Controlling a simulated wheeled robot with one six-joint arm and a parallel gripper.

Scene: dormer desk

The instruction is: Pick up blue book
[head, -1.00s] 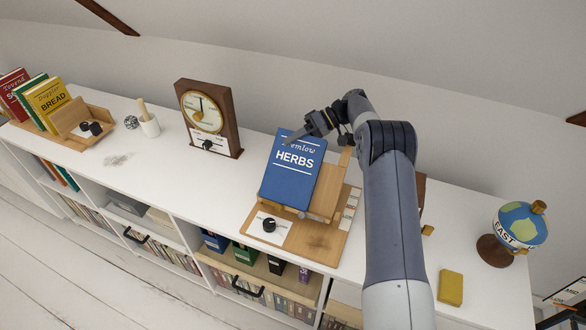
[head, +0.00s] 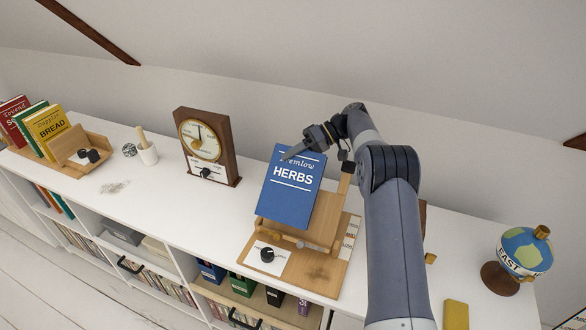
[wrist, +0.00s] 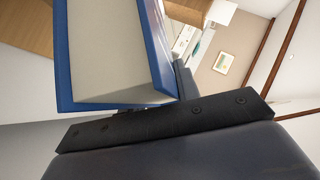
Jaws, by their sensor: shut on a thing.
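The blue book (head: 291,188), titled "HERBS", leans upright on a wooden book stand (head: 326,232) in the head view. My gripper (head: 300,153) is at the top edge of the book, shut on it, with one finger showing across the front cover. In the wrist view the blue book (wrist: 162,62) is close up, with its pale page edges and blue cover edges showing, right by the dark gripper. The other finger is hidden behind the book in the head view. I cannot tell whether the book's lower edge touches the stand.
A wooden clock (head: 205,145) stands left of the stand. A globe (head: 518,257) and a yellow block (head: 455,315) are to the right. Several other books (head: 47,130) lean in a wooden rack at far left. The white top (head: 160,195) is partly clear.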

